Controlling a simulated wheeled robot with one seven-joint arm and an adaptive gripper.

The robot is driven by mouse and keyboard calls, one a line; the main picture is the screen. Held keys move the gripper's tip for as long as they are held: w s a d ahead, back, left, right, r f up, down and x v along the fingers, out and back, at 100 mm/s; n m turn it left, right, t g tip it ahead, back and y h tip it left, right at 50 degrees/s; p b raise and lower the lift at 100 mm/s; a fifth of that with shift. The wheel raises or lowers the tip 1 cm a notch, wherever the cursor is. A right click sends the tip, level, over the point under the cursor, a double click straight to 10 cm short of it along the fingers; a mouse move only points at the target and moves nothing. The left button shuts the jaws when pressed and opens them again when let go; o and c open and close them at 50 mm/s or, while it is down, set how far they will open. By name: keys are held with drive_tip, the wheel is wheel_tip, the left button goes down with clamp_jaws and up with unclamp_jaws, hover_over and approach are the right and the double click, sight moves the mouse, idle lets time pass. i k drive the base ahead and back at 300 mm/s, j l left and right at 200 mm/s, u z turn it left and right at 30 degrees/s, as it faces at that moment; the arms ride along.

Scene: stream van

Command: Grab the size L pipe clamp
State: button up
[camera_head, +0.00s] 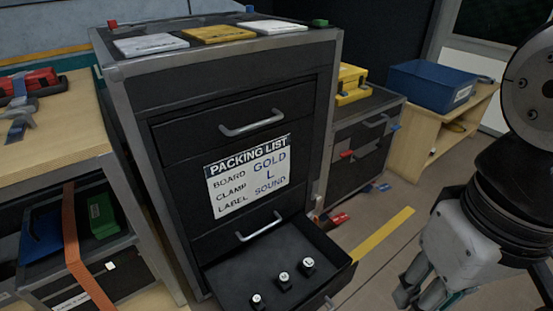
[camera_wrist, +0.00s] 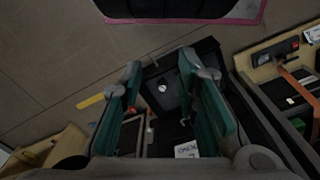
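Three small black clamps with round white lettered caps sit in the open black drawer (camera_head: 235,275) at the bottom of the cabinet. One clamp (camera_head: 257,300) is at the left, one (camera_head: 284,281) in the middle and one (camera_head: 307,266) at the right, further back. Their letters are too small to read surely. My gripper (camera_head: 420,290) is at the lower right in the head view, apart from the drawer. In the wrist view my gripper (camera_wrist: 160,70) has its green fingers spread and empty. The drawer (camera_wrist: 206,47) and a white cap (camera_wrist: 162,88) show beyond them.
A packing list (camera_head: 248,177) on the cabinet reads board gold, clamp L, label sound. White and yellow boards (camera_head: 218,34) lie on top. A wooden shelf (camera_head: 55,145) stands left; a blue bin (camera_head: 430,85) stands right. Floor right of the drawer is mostly clear.

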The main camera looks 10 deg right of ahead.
sight(308, 268)
drive_tip(key=i+j, duration=0.1)
drive_tip(key=l+u, duration=0.85)
drive_tip(key=k+j, duration=0.05)
drive_tip(key=j, duration=0.1)
